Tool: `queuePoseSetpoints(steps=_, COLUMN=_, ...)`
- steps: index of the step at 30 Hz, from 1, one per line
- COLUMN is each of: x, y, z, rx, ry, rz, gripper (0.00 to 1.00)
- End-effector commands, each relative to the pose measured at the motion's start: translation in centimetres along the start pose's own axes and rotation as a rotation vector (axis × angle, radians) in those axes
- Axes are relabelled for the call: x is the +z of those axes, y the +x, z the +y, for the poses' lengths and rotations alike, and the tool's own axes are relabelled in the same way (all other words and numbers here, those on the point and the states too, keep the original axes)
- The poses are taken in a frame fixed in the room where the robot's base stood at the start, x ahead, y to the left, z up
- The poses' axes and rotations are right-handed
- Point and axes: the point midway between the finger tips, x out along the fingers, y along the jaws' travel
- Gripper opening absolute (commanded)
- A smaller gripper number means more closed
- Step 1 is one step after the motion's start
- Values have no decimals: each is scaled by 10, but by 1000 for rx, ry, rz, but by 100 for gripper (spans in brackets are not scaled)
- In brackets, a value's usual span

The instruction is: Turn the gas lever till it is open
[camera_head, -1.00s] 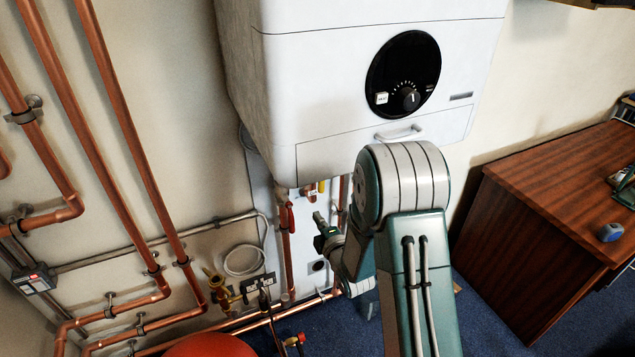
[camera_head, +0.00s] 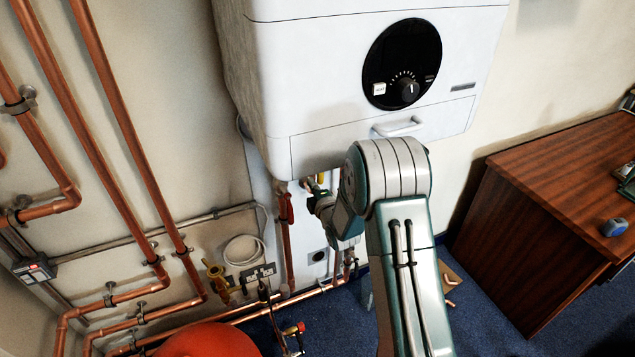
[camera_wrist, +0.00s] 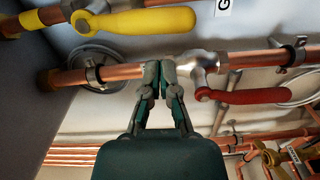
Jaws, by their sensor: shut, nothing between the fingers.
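The yellow lever (camera_wrist: 145,22) sits on a valve in a copper pipe at the top of the wrist view, roughly in line with the pipe. In the head view only a small yellow piece (camera_head: 320,178) shows under the boiler. I take it as the gas lever; a label starting with "G" (camera_wrist: 222,6) is beside it, cut off. My gripper (camera_wrist: 160,72) is shut and empty. Its tips are in front of the pipe with the red lever (camera_wrist: 245,96), below the yellow lever in the picture and apart from it. In the head view my gripper (camera_head: 318,190) is just under the boiler, partly hidden by my arm.
The white boiler (camera_head: 330,100) hangs above my gripper. The red lever (camera_head: 286,208) is close on the left. Copper pipes (camera_head: 120,120) run along the left wall. A red rounded object (camera_head: 205,340) stands at the bottom. A wooden desk (camera_head: 540,215) is at right.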

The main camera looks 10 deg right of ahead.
Motion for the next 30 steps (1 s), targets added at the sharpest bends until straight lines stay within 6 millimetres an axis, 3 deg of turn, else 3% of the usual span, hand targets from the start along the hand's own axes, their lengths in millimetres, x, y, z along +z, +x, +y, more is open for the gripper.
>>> queuePoseSetpoints(steps=6, x=18, y=5, z=1, rx=2, ry=0, rz=1, gripper=0)
queuePoseSetpoints(steps=30, x=34, y=7, z=-1, rx=1, ry=1, rz=-2, gripper=0)
